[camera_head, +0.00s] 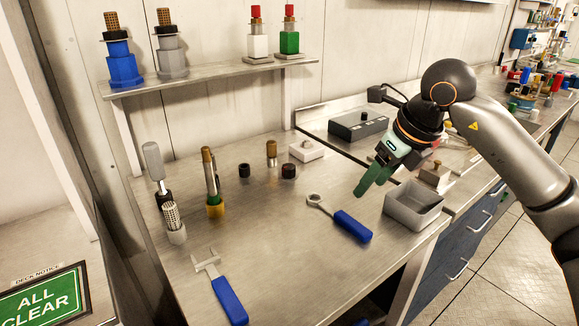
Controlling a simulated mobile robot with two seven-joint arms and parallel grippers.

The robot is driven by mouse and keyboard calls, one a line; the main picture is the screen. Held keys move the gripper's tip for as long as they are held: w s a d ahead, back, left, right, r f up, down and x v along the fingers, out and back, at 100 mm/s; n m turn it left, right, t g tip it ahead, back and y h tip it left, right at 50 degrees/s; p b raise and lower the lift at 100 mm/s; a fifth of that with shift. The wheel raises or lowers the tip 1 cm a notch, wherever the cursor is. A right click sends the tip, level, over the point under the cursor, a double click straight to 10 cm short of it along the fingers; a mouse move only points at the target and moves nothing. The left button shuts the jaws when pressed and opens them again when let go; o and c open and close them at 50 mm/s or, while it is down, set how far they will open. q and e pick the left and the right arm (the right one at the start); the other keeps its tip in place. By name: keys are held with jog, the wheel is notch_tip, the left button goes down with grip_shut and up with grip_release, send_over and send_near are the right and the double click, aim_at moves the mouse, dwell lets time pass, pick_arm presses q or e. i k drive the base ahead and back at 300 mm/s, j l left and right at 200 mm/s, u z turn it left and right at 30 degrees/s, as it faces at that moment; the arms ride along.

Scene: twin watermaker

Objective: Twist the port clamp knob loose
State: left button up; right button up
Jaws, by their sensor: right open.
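My right gripper (364,188) reaches in from the right and hangs above the right part of the steel bench, its green fingers pointing down and to the left. It is open and holds nothing that I can see. Two small dark knob-like caps, a left one (244,171) and a right one (288,171), stand on the bench left of the gripper, well apart from it. I cannot tell which part, if any, is the port clamp knob. My left gripper is out of view.
A blue-handled ring wrench (345,222) and an open grey bin (413,206) lie near the gripper. A blue-handled open wrench (226,291) is at the front. Upright cylinders (213,185) stand at left. A shelf (207,72) holds several fittings.

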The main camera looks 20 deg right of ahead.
aim_at(288, 169)
jog(key=l+u, duration=0.6)
jog(key=u, duration=0.2)
jog(key=l+u, duration=0.45)
jog(key=j, duration=0.1)
